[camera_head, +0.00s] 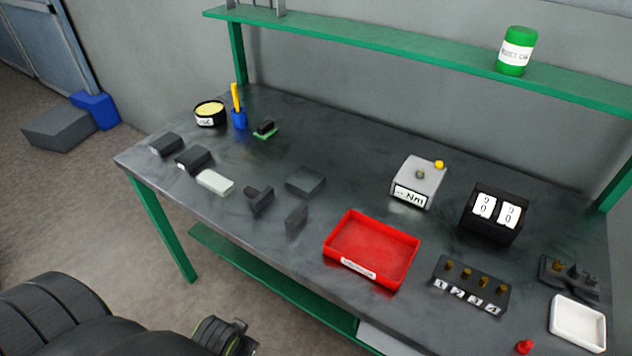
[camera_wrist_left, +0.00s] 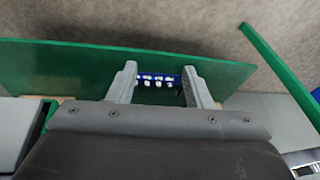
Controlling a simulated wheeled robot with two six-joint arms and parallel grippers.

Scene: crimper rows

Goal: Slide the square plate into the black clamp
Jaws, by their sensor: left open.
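Several dark pieces stand on the left half of the workbench in the head view, and I cannot tell for sure which are the plate and the clamp. A flat dark grey square (camera_head: 305,181) lies near the middle, and a small dark upright plate (camera_head: 296,218) stands in front of it. A black clamp-like piece with a knob (camera_head: 259,199) is to their left. Two black blocks (camera_head: 166,145) (camera_head: 194,158) are farther left. My left gripper (camera_wrist_left: 160,78) is open and empty in the left wrist view, away from these pieces. My right gripper is not in view.
A pale block (camera_head: 214,182) lies left of the knobbed piece. A red tray (camera_head: 330,250), a numbered peg block (camera_head: 470,287), a grey Nm box (camera_head: 418,183) and a black counter (camera_head: 494,213) occupy the right. A green shelf (camera_head: 400,53) runs above the back.

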